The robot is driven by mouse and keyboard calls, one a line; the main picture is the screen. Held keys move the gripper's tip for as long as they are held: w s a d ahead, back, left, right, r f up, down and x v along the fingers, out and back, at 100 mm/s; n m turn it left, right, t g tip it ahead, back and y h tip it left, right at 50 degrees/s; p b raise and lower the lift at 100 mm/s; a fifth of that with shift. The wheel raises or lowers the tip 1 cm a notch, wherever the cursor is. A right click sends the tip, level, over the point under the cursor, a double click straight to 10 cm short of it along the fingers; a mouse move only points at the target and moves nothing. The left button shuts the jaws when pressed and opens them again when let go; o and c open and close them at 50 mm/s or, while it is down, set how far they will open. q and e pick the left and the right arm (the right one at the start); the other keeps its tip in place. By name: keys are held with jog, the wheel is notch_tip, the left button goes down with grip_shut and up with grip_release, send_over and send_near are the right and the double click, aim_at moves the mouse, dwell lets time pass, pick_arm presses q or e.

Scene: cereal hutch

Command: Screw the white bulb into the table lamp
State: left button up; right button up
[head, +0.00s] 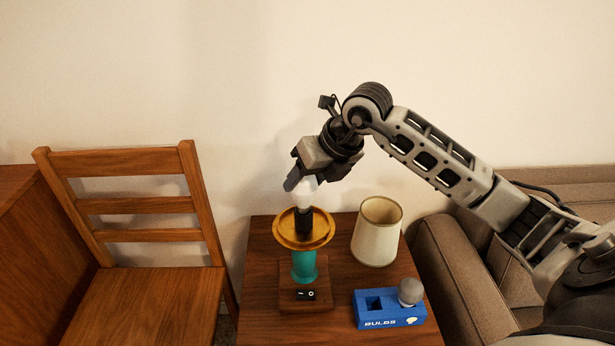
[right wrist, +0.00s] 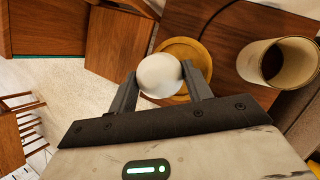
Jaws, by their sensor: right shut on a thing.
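The white bulb (head: 304,190) is held by my right gripper (head: 303,184) directly above the table lamp's black socket (head: 304,222). The bulb's lower end meets the top of the socket in the head view; I cannot tell how far it is seated. The lamp has a gold dish (head: 322,235), a teal stem (head: 304,265) and a wooden base (head: 290,300) with a black switch. In the right wrist view, the bulb (right wrist: 159,75) sits between both fingers, with the gold dish (right wrist: 190,52) behind it. My left gripper is not in view.
A cream lampshade (head: 376,232) stands right of the lamp on the wooden side table (head: 258,322). A blue bulb box (head: 388,310) at the front right holds a grey bulb (head: 410,291); its left slot is empty. A wooden chair (head: 140,225) and a brown sofa (head: 460,275) flank the table.

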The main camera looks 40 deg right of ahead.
jog(key=shift+f+b, duration=0.4)
dwell(0.4)
dwell(0.4)
jog(key=shift+f, duration=0.15)
jog(key=m+h, duration=0.2)
jog(key=m, duration=0.2)
jog(key=shift+a+t, duration=0.15)
jog(key=shift+t, duration=0.15)
jog(key=m+h, duration=0.1)
jog(key=m, duration=0.2)
jog(key=shift+a+h, duration=0.15)
jog(key=shift+h, duration=0.15)
jog(key=shift+m+h, duration=0.4)
jog(key=shift+m, duration=0.1)
